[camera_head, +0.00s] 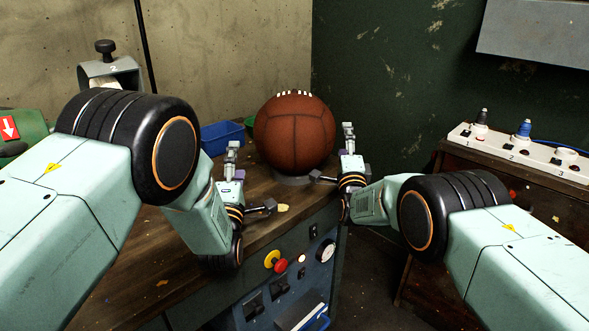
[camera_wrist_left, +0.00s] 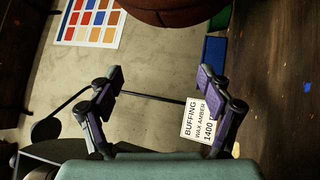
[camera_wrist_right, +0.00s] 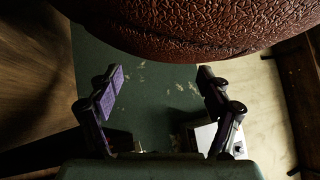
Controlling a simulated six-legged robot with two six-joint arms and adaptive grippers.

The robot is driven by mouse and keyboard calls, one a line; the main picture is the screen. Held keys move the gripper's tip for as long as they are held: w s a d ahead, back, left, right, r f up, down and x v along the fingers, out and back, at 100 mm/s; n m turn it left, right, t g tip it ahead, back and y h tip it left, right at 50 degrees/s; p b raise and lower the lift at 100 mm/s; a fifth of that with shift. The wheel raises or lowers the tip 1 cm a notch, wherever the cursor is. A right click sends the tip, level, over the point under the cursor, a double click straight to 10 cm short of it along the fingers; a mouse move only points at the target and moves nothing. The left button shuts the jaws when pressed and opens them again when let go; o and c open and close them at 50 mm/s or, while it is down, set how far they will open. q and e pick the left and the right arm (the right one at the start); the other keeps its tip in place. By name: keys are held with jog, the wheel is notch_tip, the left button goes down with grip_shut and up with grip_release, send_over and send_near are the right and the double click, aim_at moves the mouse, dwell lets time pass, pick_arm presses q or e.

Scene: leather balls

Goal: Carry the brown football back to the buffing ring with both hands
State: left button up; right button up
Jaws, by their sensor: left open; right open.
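The brown football (camera_head: 294,133), a round ball with white lacing on top, appears to sit on a low grey ring (camera_head: 293,180) at the bench's far right corner. My left gripper (camera_head: 250,178) is open and empty, in front and left of the ball. My right gripper (camera_head: 333,154) is open and empty, close to the ball's right side. In the left wrist view the ball (camera_wrist_left: 165,12) shows at the top edge, beyond the open fingers. In the right wrist view the ball (camera_wrist_right: 200,30) fills the top, just beyond the fingertips. Whether any finger touches it, I cannot tell.
A grey machine part (camera_head: 110,72) stands at the back left. Red and yellow buttons (camera_head: 275,261) are on the bench front. A socket strip (camera_head: 520,150) lies on the right cabinet.

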jog(key=v, duration=1)
jog(key=shift+s, duration=0.3)
jog(key=x, duration=1.1)
jog(key=shift+w, duration=0.3)
dwell(0.7)
pick_arm(q)
jog(key=w, duration=1.3)
jog(key=shift+r, duration=0.15)
pick_arm(e)
jog(key=shift+w+r, duration=0.1)
jog(key=shift+w, duration=0.05)
dwell(2.8)
pick_arm(q)
jog(key=shift+w, duration=0.1)
